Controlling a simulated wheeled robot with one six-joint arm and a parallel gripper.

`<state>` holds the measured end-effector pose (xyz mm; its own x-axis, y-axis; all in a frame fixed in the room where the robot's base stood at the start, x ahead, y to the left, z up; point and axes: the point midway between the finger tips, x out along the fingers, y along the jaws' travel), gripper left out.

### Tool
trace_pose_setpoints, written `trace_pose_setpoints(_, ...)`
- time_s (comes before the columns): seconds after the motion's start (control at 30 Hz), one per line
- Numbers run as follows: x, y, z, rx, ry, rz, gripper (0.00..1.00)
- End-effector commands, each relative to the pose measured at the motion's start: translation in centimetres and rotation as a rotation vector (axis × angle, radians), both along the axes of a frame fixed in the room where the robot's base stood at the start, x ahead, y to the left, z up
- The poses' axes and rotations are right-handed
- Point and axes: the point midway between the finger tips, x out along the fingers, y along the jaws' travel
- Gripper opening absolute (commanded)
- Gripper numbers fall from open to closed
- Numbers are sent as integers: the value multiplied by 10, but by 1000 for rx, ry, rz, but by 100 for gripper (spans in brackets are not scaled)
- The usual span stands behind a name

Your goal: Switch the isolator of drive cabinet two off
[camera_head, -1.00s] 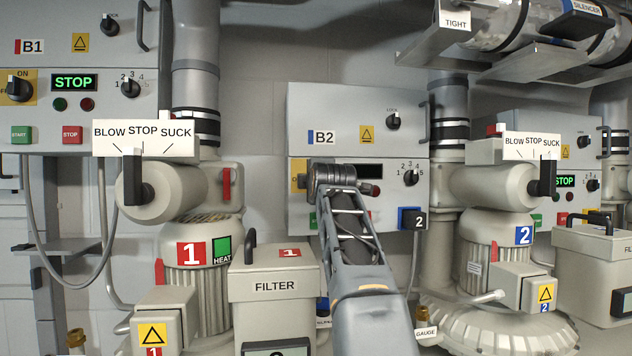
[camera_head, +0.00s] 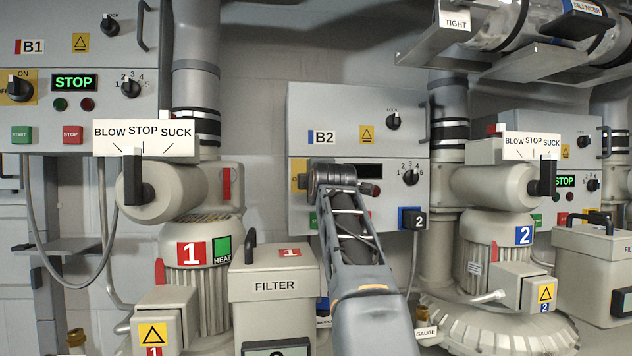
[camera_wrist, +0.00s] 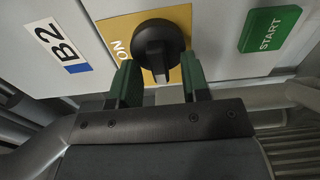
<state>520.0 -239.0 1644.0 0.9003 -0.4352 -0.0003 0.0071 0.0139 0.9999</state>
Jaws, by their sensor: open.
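Drive cabinet B2 (camera_head: 345,135) stands in the middle of the head view. Its isolator is a black rotary knob (camera_wrist: 158,48) on a yellow plate (camera_wrist: 190,22) in the wrist view. The knob's grip bar runs up and down in that view, with the ON label (camera_wrist: 121,48) to its left; the bar seems turned away from ON. My gripper (camera_wrist: 160,82) is open, its two green fingers apart on either side of the knob's lower end, holding nothing. Contact cannot be told.
B2's display (camera_head: 369,171) is dark. A green START button (camera_wrist: 269,29) is right of the knob in the wrist view. The filter box (camera_head: 272,285) stands left of my arm, and blower two (camera_head: 495,235) stands to the right.

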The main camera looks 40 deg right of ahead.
Motion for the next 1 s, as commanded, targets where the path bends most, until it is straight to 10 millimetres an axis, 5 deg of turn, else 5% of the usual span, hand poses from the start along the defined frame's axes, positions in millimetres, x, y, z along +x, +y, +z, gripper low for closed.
trace_pose_setpoints(0.17, -14, 6, -2, -1, -3, 0, 43)
trace_pose_setpoints(0.7, -104, 50, -3, 0, -1, 0, 43)
trace_pose_setpoints(1.0, -124, 60, 0, 0, 0, 0, 43)
